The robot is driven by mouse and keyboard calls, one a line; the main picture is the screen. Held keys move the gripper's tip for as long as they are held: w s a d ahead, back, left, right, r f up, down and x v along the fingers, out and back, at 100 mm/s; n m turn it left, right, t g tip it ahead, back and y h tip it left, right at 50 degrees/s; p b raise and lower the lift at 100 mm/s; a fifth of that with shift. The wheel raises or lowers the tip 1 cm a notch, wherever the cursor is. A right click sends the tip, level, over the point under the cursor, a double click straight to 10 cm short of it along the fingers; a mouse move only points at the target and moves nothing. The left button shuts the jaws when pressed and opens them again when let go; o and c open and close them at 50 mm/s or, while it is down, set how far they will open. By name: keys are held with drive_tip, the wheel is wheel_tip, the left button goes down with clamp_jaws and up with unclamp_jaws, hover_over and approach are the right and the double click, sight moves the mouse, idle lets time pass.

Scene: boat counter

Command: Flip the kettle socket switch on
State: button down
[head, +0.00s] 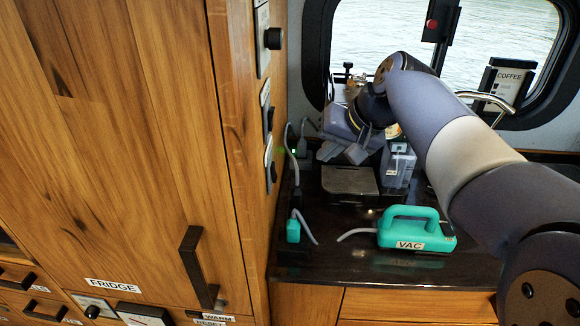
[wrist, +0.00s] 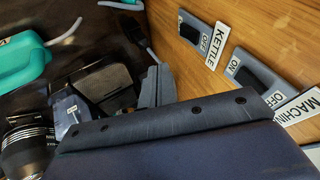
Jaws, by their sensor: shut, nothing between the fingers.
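The kettle switch (wrist: 190,33) is a dark rocker on a grey plate on the wooden wall in the wrist view. OFF shows at one end of its plate, and a white KETTLE label (wrist: 217,45) is beside it. I cannot tell which way the rocker is tipped. My gripper (head: 342,152) is above the back of the counter in the head view, right of the wooden side panel. It is shut and empty. Its grey fingers also show in the wrist view (wrist: 157,86), below and left of the switch and apart from it.
A second switch plate (wrist: 250,72), marked ON and OFF, sits near a MACHINE label (wrist: 300,105). A teal VAC unit (head: 408,228) and a teal plug (head: 293,230) lie on the dark counter. A grey flat plate (head: 350,180) is below my gripper. The wooden panel borders the left.

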sight(274, 172)
drive_tip(key=shift+f, duration=0.15)
drive_tip(key=w+a+f+p, duration=0.2)
drive_tip(key=w+a+f, duration=0.2)
drive_tip(key=a+f, duration=0.4)
drive_tip(key=shift+a+f+p, duration=0.2)
drive_tip(key=shift+f+p, duration=0.05)
drive_tip(key=shift+p, duration=0.1)
drive_tip(key=shift+a+f, duration=0.1)
drive_tip(key=shift+a, duration=0.15)
idle(0.4)
